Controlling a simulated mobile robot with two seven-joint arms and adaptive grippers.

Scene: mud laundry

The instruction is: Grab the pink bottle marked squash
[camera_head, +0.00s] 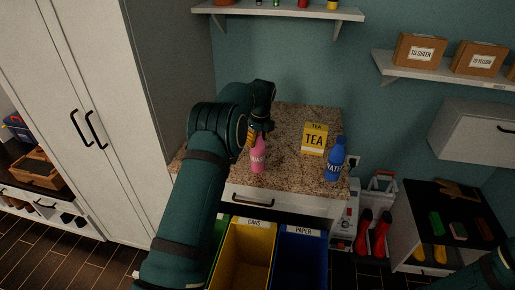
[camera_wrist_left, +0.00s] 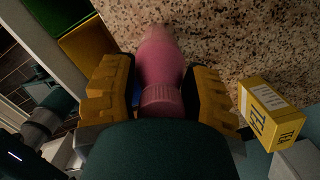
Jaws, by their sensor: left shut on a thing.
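The pink bottle (camera_head: 258,158) is upright over the front part of the speckled counter (camera_head: 290,176); I cannot tell whether its base touches the surface. My left gripper (camera_head: 256,134) reaches it from above and behind and is shut on its upper part. In the left wrist view the pink bottle (camera_wrist_left: 160,62) lies between the yellow finger pads of the left gripper (camera_wrist_left: 162,92). The fingers and arm partly hide the bottle's top. My right gripper is not in view; only part of my right arm shows at the lower right.
A blue bottle marked water (camera_head: 335,160) and a yellow tea box (camera_head: 314,140) stand to the right on the counter. Below are a yellow cans bin (camera_head: 250,240) and a blue paper bin (camera_head: 300,250). A wall shelf (camera_head: 290,11) hangs above.

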